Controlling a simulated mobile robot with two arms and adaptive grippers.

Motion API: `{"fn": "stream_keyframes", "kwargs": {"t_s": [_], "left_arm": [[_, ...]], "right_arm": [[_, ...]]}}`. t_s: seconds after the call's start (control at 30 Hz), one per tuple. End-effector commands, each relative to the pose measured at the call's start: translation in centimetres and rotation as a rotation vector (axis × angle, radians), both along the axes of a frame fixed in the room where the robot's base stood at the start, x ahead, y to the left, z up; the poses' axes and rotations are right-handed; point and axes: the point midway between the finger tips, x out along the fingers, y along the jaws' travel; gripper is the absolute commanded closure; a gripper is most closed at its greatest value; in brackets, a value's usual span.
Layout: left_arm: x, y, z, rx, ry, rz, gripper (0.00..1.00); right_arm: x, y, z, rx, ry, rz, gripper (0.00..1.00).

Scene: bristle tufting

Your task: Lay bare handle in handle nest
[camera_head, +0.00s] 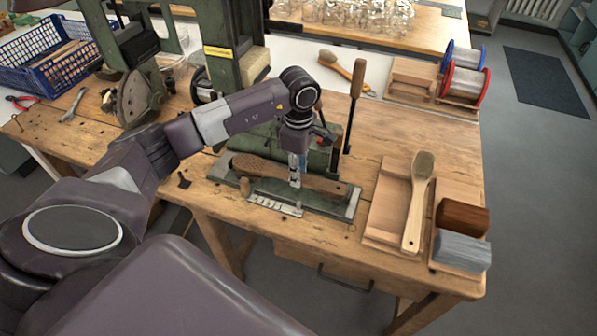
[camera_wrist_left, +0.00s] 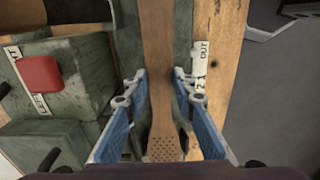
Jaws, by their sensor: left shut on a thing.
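The bare handle (camera_head: 318,184) is brown, with a wider head full of small holes at its left end. It lies lengthwise along a green metal fixture (camera_head: 340,207) at the table's front edge, which looks like the handle nest. My left gripper (camera_head: 296,181) comes down from above onto the handle's middle. In the left wrist view, the handle (camera_wrist_left: 158,35) runs between the blue-sided fingers of my left gripper (camera_wrist_left: 157,88), its holed head toward the bottom. Whether the handle rests fully on the fixture is hard to tell. My right gripper is not in view.
A dark upright lever (camera_head: 354,100) stands behind the fixture. A green machine (camera_head: 222,35) and wire spools (camera_head: 464,84) are farther back.

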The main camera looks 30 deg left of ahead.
Motion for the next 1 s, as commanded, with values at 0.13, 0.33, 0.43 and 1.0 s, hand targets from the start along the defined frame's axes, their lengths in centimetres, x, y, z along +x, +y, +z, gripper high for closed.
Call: {"fn": "stream_keyframes", "kwargs": {"t_s": [0.13, 0.33, 0.43, 1.0], "left_arm": [[0.0, 0.0, -0.1, 0.000, 0.000, 0.000, 1.00], [0.0, 0.0, -0.4, 0.000, 0.000, 0.000, 1.00], [0.0, 0.0, -0.5, 0.000, 0.000, 0.000, 1.00], [0.0, 0.0, -0.9, 0.000, 0.000, 0.000, 0.55]], "right_arm": [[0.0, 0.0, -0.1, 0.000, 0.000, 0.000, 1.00], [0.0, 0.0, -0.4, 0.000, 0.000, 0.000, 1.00], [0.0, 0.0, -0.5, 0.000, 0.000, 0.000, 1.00], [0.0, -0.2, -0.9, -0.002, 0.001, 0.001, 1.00]]}}
